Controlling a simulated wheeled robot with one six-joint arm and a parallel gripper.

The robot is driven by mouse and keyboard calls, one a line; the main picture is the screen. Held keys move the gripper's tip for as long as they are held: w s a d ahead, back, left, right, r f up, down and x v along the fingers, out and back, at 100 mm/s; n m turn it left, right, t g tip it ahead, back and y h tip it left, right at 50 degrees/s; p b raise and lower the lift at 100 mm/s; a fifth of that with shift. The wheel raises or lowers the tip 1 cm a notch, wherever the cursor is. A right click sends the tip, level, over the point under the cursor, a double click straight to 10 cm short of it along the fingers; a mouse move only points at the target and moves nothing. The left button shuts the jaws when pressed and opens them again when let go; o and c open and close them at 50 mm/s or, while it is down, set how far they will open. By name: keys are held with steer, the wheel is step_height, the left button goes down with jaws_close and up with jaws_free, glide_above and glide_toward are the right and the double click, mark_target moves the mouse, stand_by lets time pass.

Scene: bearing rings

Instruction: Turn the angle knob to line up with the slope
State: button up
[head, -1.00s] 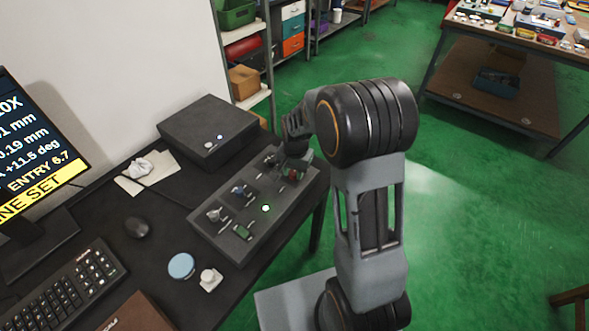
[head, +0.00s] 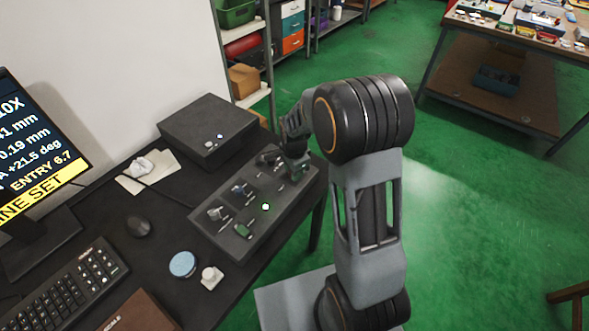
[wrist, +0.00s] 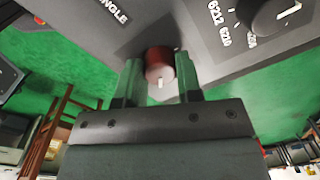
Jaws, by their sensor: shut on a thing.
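The angle knob (wrist: 159,58) is red with a white pointer line and stands beside the printed word ANGLE in the wrist view. My gripper (wrist: 160,68) has one finger on each side of it and is shut on it. In the head view my gripper (head: 299,172) is at the far right end of the dark control panel (head: 286,203), and it hides the knob. The slope itself is not visible here.
A black dial (wrist: 275,14) with numbers is at the upper right of the wrist view. A mouse (head: 139,227) and keyboard (head: 65,292) lie left.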

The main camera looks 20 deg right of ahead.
steer(key=shift+w+r, duration=0.1)
stand_by(0.5)
steer(key=o, duration=0.7)
steer(key=shift+a, duration=0.15)
steer(key=shift+o, duration=1.2)
step_height(320, 180, up, 14)
steer(key=p, duration=0.1)
steer(key=shift+s, duration=0.35)
